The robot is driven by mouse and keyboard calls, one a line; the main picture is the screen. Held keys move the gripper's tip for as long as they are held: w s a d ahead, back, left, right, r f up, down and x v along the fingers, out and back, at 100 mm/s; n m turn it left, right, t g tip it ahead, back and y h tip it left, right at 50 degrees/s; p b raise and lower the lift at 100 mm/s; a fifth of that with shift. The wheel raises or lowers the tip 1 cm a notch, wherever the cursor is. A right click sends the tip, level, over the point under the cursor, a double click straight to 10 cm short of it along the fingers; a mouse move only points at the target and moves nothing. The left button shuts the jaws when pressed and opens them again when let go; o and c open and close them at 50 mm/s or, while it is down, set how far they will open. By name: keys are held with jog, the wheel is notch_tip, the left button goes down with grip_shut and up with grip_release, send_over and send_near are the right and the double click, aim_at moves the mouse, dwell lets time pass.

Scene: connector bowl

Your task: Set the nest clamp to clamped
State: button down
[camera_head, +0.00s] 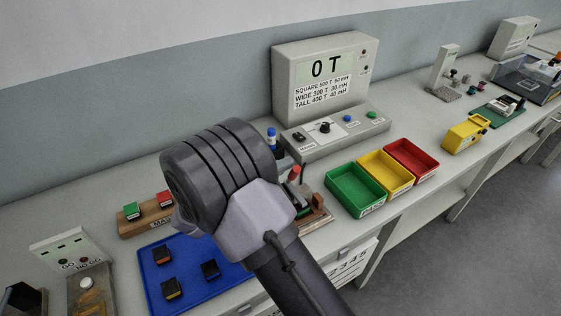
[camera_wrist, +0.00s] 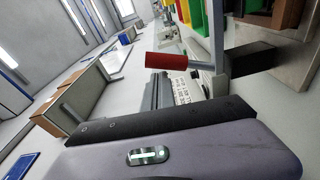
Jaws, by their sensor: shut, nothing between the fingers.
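The nest clamp's red handle (camera_head: 295,174) shows in the head view just right of my wrist, with its tip up. The fixture under it (camera_head: 318,218) is partly hidden by my arm. In the wrist view the red handle (camera_wrist: 171,62) lies across the picture, joined to a grey metal bar (camera_wrist: 217,38) and a dark block (camera_wrist: 252,60). My gripper (camera_wrist: 165,120) shows as a dark edge and grey body at the bottom of the wrist view, shut and empty. The handle appears beyond it, apart from it. In the head view the fingers are hidden behind my wrist.
A blue tray (camera_head: 155,260) with several dark parts lies left of my arm. Green (camera_head: 343,196), yellow (camera_head: 372,180) and red (camera_head: 412,151) bins stand to the right. A tester (camera_head: 325,75) reading 0 T stands behind. A blue-topped post (camera_head: 271,134) is close by my wrist.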

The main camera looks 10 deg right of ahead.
jog(key=shift+s+d+f, duration=0.1)
jog(key=shift+s+d, duration=0.05)
jog(key=shift+s, duration=0.2)
jog(key=shift+s+f, duration=0.1)
jog(key=shift+s, duration=0.05)
dwell(0.3)
